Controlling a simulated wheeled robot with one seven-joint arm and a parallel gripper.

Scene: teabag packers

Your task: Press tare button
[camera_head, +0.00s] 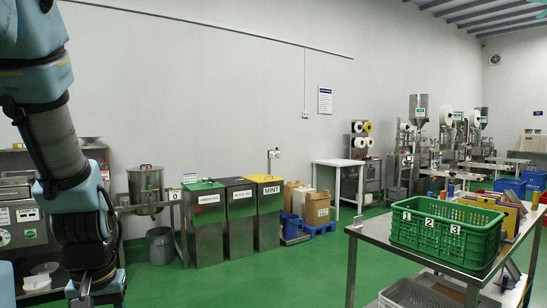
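I cannot make out a tare button in this view. A thin post with a small display-like head (273,154) stands behind the bins and may belong to a scale. A shallow metal pan (90,139) sits on the steel equipment at the left, partly behind my arm; I cannot tell if it is a scale. A steel panel with small buttons and labels (28,214) is at the far left. My gripper (88,292) hangs low at the bottom left, dark and pointing down, apart from the bins. Its fingertips are not clear, so its opening cannot be told.
A steel table (377,233) bears a green crate (447,228) at right. The green floor (290,278) between is clear.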

